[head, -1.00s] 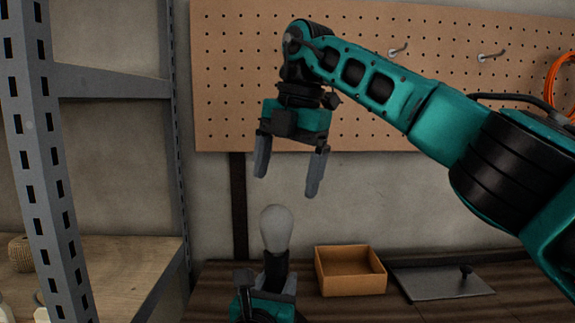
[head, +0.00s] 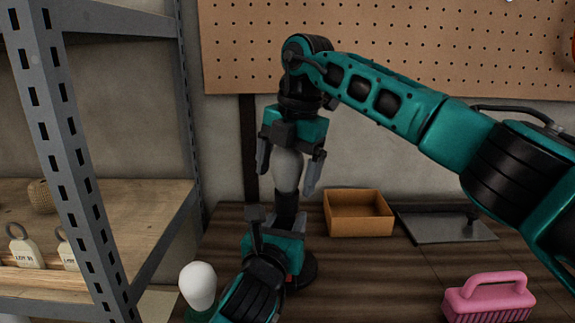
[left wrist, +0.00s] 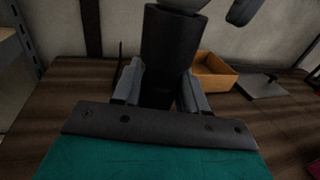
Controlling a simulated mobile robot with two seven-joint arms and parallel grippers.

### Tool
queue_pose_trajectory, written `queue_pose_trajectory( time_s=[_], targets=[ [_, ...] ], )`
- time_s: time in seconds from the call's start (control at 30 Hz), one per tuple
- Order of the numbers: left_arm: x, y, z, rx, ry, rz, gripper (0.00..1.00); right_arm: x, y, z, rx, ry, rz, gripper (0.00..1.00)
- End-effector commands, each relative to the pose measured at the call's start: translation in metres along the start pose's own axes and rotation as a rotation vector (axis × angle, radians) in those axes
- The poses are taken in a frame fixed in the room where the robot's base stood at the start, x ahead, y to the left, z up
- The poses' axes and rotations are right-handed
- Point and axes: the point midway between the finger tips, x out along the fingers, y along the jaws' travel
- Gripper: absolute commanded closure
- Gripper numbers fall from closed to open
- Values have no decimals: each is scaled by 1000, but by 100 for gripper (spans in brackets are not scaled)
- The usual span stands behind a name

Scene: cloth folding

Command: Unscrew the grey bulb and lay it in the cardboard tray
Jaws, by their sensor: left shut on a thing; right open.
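The grey bulb (head: 287,170) sits upright in a black socket (head: 286,207). My right gripper (head: 288,178) points down from above, its fingers open on either side of the bulb; I cannot tell whether they touch it. My left gripper (head: 278,222) is shut on the black socket from the near side, below the bulb. In the left wrist view the socket (left wrist: 170,45) stands between the left fingers (left wrist: 165,88), with only the bulb's lower edge (left wrist: 185,4) showing. The cardboard tray (head: 358,231) is empty on the table, right of the socket.
A grey plate with a dark knob (head: 448,227) lies right of the tray. A pink brush (head: 488,299) is at the front right. A white rounded thing (head: 198,284) stands at the front left. A metal shelf (head: 72,150) borders the left side. A pegboard (head: 400,45) hangs behind.

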Motion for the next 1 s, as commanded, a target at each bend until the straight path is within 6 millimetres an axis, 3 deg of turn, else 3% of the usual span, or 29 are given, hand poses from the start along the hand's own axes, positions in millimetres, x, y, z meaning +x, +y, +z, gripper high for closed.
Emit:
queue_pose_trajectory(
  time_s=[0.07, 0.67, 0.87, 1.0],
  targets=[
    [0, 0, -2, 0, 3, 1, 100, 0, 0, 0, 0, 0, 0, 12],
    [0, 1, -2, 0, 4, 2, 100, 0, 0, 0, 0, 1, 0, 69],
    [0, 1, -2, 0, 4, 2, 100, -1, 0, 0, -55, 11, -3, 71],
    [0, 1, -2, 0, 4, 2, 100, -1, 1, -1, -238, 48, -4, 71]
  ],
)
